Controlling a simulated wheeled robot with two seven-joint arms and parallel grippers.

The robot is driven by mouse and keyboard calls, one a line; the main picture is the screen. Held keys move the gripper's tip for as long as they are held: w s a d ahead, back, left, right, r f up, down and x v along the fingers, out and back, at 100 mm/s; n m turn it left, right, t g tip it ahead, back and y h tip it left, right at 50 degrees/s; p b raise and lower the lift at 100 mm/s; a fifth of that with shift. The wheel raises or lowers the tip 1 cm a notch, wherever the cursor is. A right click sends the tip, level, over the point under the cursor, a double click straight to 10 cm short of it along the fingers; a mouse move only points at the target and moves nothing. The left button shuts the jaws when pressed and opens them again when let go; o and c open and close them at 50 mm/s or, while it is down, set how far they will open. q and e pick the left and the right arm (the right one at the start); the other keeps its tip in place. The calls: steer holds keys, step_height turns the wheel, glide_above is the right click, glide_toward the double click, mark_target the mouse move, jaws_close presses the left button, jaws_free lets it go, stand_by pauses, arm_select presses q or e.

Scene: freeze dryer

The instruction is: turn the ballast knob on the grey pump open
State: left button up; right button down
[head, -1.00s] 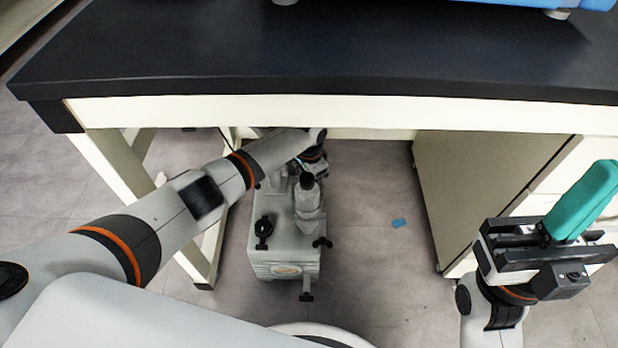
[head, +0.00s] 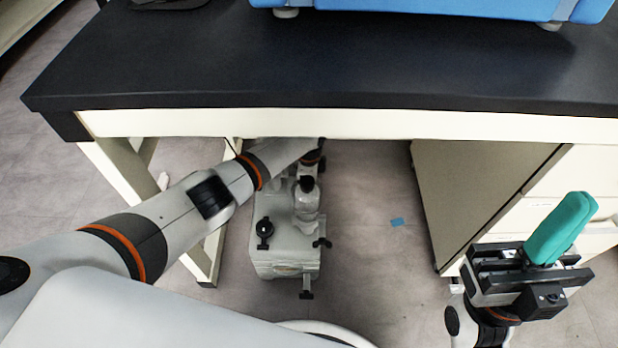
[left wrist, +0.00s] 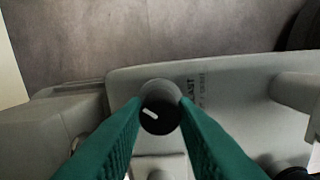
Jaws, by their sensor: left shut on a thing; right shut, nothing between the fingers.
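The grey pump (head: 285,254) stands on the floor under the bench; its body also shows in the left wrist view (left wrist: 235,110). The ballast knob (left wrist: 160,116) is round and black with a short white mark, slanted from upper left to lower right, beside partly readable lettering on the pump. My left gripper (left wrist: 160,104) has its green fingers closed on both sides of this knob. In the head view the left fingers are hidden beyond my arm and the bench edge. My right gripper (head: 560,229) is shut and empty, out at the right near the cabinet.
The dark bench top (head: 310,70) overhangs the pump and my left arm. A bench leg (head: 190,255) stands left of the pump and a cabinet (head: 480,190) to the right.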

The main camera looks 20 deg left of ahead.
arm_select(q)
steer(key=m, duration=0.3)
steer(key=shift+m, duration=0.4)
steer(key=m, duration=0.4)
steer(key=shift+m, duration=1.1)
steer(key=o, duration=0.9)
steer(key=shift+o, duration=0.5)
